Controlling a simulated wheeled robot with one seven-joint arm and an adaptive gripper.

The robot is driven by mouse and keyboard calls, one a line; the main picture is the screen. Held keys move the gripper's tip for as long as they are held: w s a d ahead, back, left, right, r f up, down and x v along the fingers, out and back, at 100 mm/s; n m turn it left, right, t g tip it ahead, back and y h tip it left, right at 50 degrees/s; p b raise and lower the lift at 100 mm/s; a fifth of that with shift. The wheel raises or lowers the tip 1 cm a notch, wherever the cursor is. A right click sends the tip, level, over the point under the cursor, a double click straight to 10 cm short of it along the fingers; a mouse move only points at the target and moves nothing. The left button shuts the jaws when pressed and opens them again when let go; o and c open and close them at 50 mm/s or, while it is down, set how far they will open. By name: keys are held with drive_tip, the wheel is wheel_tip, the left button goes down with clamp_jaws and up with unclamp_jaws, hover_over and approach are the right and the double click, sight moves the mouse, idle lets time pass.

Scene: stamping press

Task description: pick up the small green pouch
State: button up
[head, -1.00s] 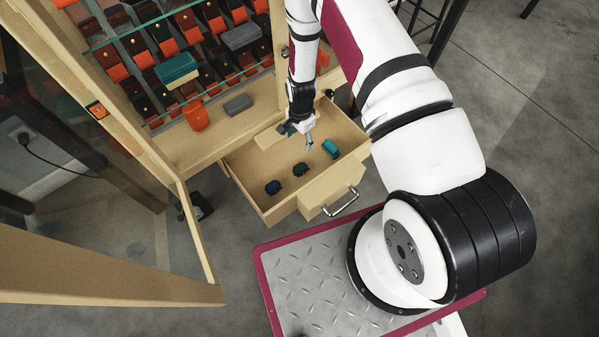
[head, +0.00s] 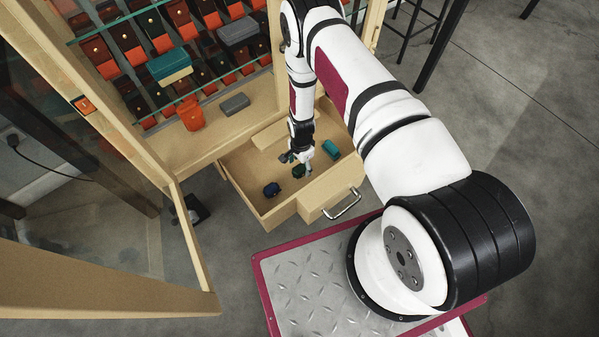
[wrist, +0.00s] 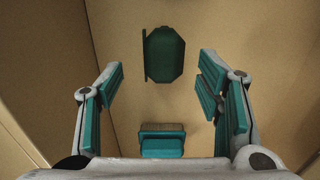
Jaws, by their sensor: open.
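The small green pouch (wrist: 165,55) is dark green and lies on the drawer floor. In the wrist view it is at the upper middle, between the lines of my two fingers and beyond their tips. In the head view the green pouch (head: 298,172) shows just below my gripper (head: 301,158), partly covered by it. My gripper (wrist: 160,72) is open and empty, its teal-padded fingers spread on either side. It points down into the drawer above the pouch, and I see no contact.
The open wooden drawer (head: 252,198) has walls around my gripper. A dark blue pouch (head: 272,189) lies to the left and a teal item (head: 330,149) to the right. A cabinet shelf (head: 205,137) holds a grey box (head: 234,103) and an orange pouch (head: 191,114).

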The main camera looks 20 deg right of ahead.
sight(300, 168)
drive_tip(key=f+b, duration=0.1)
drive_tip(key=f, duration=0.1)
drive_tip(key=f+b, duration=0.1)
drive_tip(key=f, duration=0.2)
drive_tip(key=shift+w+a, duration=0.15)
drive_tip(key=shift+a, duration=0.05)
drive_tip(key=shift+r, duration=0.1)
drive_tip(key=c, duration=1.2)
